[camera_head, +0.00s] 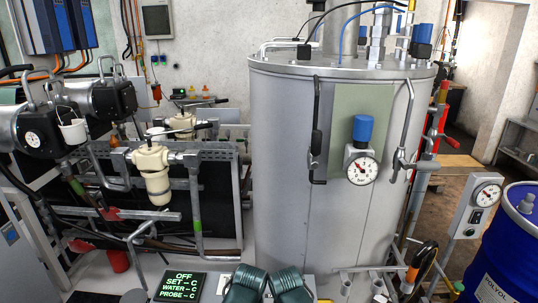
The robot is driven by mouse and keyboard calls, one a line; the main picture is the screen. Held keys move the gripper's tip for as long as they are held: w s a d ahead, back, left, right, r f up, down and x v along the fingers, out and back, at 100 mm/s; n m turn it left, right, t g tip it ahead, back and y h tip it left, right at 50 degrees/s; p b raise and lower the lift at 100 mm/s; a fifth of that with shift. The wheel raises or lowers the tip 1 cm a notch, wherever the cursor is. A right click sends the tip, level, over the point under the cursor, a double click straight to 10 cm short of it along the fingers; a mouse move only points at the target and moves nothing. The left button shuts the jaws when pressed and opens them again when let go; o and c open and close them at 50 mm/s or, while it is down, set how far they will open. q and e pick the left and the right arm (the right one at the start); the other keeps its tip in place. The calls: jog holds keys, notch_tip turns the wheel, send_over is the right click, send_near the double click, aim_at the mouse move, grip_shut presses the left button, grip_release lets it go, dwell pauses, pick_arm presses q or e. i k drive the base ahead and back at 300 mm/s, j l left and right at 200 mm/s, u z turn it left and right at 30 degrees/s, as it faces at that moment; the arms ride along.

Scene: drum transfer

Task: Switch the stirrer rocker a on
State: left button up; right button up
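I cannot pick out a rocker marked as stirrer rocker a. A grey control box (472,208) with a round gauge stands right of the big steel drum vessel (285,150). A small dark switch-like part (475,215) shows on its face below the gauge, but its label and position are too small to read. A black display (181,286) at the bottom left reads OFF, SET, WATER and PROBE in green.
Two dark green ribbed objects (290,286) lie at the bottom centre. A blue drum (505,255) stands at the right edge. Pipes and a cream filter housing (155,165) crowd the left. A pressure gauge (362,168) with a blue cap is on the vessel's front.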

aim_at(476, 220)
jog(key=z, duration=1.45)
